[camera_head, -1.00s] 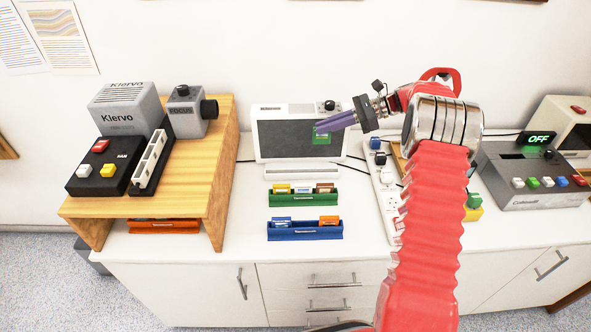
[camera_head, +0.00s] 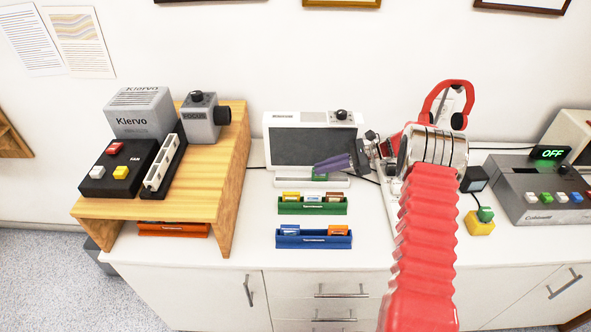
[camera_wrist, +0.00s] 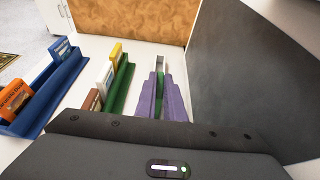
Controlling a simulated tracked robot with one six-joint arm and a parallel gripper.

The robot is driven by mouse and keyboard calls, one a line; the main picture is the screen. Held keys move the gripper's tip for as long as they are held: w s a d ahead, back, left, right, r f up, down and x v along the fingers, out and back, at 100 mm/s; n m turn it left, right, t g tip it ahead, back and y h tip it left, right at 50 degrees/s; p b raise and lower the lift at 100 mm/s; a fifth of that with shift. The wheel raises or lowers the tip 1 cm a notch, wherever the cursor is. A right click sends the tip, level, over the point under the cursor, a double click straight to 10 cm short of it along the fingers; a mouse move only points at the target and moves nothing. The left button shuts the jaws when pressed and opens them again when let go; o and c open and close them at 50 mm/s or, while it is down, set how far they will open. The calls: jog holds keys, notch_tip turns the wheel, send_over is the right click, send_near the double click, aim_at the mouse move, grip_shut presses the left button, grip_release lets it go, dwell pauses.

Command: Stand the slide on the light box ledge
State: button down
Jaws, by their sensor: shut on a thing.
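The light box (camera_head: 290,142) stands against the wall with a dark screen and a knob on top. Its white ledge (camera_head: 338,184) runs along the foot of the screen. My gripper (camera_head: 330,167), with purple fingers, is shut on a green slide (camera_head: 318,177) low in front of the screen, at the ledge. In the wrist view, the slide (camera_wrist: 161,80) shows edge-on between the purple fingers (camera_wrist: 162,93), beside the dark screen (camera_wrist: 245,85). Its lower edge is hidden, so I cannot tell whether it touches the ledge.
A green rack (camera_head: 312,208) and a blue rack (camera_head: 313,241), both holding slides, sit in front of the ledge. A wooden stand (camera_head: 215,172) with a projector is at left. A grey device reading OFF (camera_head: 545,200) is at right.

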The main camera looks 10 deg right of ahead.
jog(key=a, duration=0.3)
jog(key=w+a, duration=0.1)
jog(key=a, duration=0.1)
jog(key=shift+w+a, duration=0.1)
jog(key=shift+a, duration=0.3)
jog(key=a, duration=0.3)
jog(key=shift+w+a, duration=0.2)
jog(key=shift+w, duration=0.1)
jog(key=shift+a+f, duration=0.2)
jog(key=shift+a, duration=0.1)
jog(key=shift+w+d+f, duration=0.1)
jog(key=shift+f, duration=0.25)
jog(key=shift+f, duration=0.1)
jog(key=c, duration=1.9)
grip_release()
jog(key=shift+o, duration=0.2)
